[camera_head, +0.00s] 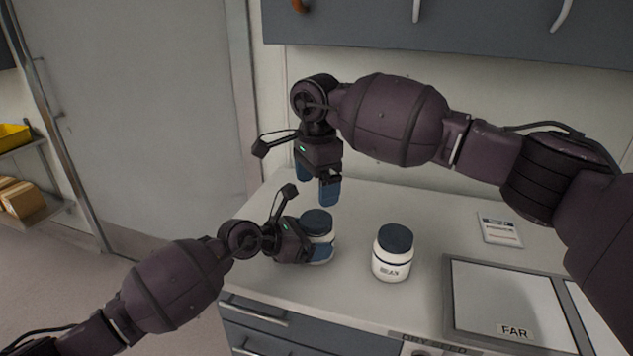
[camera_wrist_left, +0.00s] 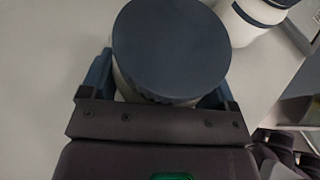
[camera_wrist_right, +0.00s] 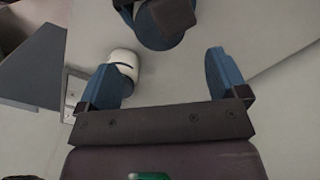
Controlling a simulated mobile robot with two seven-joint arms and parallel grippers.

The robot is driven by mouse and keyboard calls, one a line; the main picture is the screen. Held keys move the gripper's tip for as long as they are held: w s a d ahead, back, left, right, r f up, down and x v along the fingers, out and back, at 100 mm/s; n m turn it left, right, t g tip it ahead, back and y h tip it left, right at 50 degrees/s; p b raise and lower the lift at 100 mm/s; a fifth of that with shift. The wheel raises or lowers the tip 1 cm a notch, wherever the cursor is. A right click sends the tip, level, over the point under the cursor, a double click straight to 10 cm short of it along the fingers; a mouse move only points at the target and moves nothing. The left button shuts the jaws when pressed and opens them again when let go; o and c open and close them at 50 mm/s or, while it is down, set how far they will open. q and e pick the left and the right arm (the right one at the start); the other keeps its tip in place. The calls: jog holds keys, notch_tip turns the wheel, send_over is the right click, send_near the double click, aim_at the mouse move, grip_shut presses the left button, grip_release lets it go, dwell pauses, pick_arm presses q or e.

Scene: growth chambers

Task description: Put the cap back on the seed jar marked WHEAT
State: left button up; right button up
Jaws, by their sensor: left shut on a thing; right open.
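A white jar (camera_head: 322,247) with a dark blue cap (camera_head: 316,221) on its top stands on the counter. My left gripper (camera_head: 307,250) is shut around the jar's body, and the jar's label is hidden. The cap (camera_wrist_left: 171,48) fills the middle of the left wrist view, seated on the jar as far as I can tell. My right gripper (camera_head: 318,188) is open and empty, pointing down above and behind the jar. Its spread fingers show in the right wrist view (camera_wrist_right: 165,85), with nothing between them.
A second capped white jar (camera_head: 392,252), its label apparently reading BEAN, stands just right. Further right are a grey-framed panel (camera_head: 500,300) with a FAR label and a small white packet (camera_head: 499,229). Wall cabinets (camera_head: 450,30) hang above. The counter behind the jars is clear.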

aim_at(316, 218)
jog(key=shift+f, duration=3.85)
jog(key=c, duration=0.9)
jog(key=shift+m, duration=1.7)
jog(key=shift+c, duration=0.2)
jog(key=o, duration=1)
jog(key=shift+r, duration=0.1)
